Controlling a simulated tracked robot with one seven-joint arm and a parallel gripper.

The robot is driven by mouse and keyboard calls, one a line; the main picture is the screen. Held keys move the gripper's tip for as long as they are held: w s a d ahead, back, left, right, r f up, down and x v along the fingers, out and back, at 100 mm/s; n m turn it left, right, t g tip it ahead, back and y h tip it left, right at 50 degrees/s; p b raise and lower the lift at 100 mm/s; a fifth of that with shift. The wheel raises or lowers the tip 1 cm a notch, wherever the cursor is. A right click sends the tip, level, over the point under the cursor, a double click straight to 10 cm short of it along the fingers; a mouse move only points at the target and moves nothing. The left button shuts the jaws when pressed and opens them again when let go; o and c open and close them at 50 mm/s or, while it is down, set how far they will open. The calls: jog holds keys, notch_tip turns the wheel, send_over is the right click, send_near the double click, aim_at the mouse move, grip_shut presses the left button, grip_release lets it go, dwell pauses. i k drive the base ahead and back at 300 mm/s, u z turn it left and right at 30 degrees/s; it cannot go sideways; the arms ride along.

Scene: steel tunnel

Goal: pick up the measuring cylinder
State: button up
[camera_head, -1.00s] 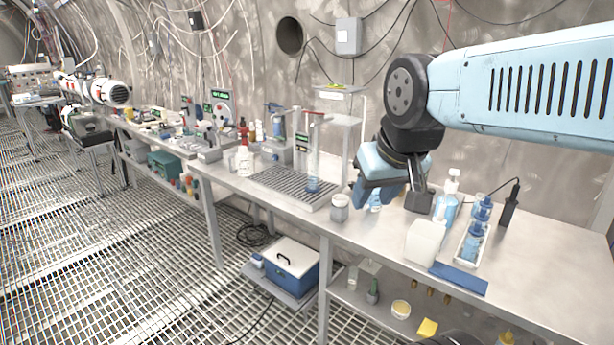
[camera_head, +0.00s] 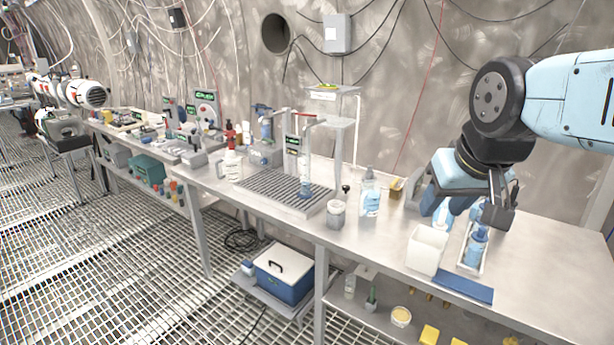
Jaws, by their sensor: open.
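The measuring cylinder (camera_head: 305,175) looks like the tall, clear, narrow tube with a blue foot. It stands upright on the grated drain tray (camera_head: 262,187) on the bench, left of the middle of the view. My gripper (camera_head: 468,208) is open, over the right part of the bench, well to the right of the cylinder and apart from it. It hangs above a white open container (camera_head: 425,250) and a white rack (camera_head: 467,258) with blue-capped bottles (camera_head: 477,243), partly hiding them. I cannot tell whether it touches them.
Right of the drain tray stand a grey-lidded jar (camera_head: 336,214) and a clear bottle of blue liquid (camera_head: 370,196). A clear box stand (camera_head: 335,120) rises behind the cylinder. A blue mat (camera_head: 462,289) lies at the front edge. The bench's right end is clear.

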aim_at(304, 193)
jog(key=z, duration=0.1)
jog(key=i, duration=1)
jog(key=u, duration=0.1)
